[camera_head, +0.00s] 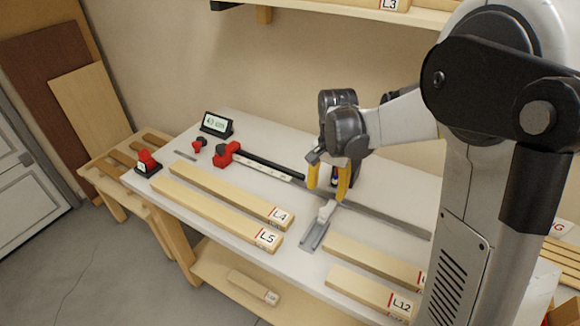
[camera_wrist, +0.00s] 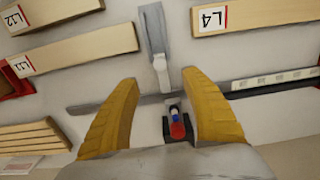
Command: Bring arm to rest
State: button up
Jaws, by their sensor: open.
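My gripper (camera_head: 328,186) has two yellow fingers and hangs over the middle of the white bench top (camera_head: 240,135), pointing down. In the wrist view the fingers (camera_wrist: 162,110) are spread wide with nothing held between them. A light grey handle on a metal bracket (camera_head: 317,232) stands just below and in front of the fingers; in the wrist view it lies ahead of them. A small dark item with red and blue parts (camera_wrist: 177,124) shows between the fingers, on the bench beneath.
Boards L4 (camera_head: 230,195) and L5 (camera_head: 218,213) lie left of the gripper, L12 (camera_head: 370,293) at front right. A red stop (camera_head: 226,154) on a dark rail, a small display (camera_head: 216,125) and a red-topped block (camera_head: 148,163) stand at left. A shelf (camera_head: 400,12) runs above.

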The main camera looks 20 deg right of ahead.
jog(key=s+a+r+n+t+b, duration=0.1)
jog(key=s+a+r+n+t, duration=0.1)
jog(key=s, duration=0.3)
jog(key=s+a+r+n+t+b, duration=0.1)
jog(key=s+a+r+n+t, duration=0.1)
jog(key=s+n, duration=0.2)
jog(key=s+a+r+n+t+b, duration=0.1)
jog(key=s+r+n+t+b, duration=0.1)
jog(key=s, duration=0.5)
jog(key=shift+s+a+r+n+t, duration=0.4)
jog(key=shift+r+n+t, duration=0.1)
jog(key=shift+r+t, duration=0.1)
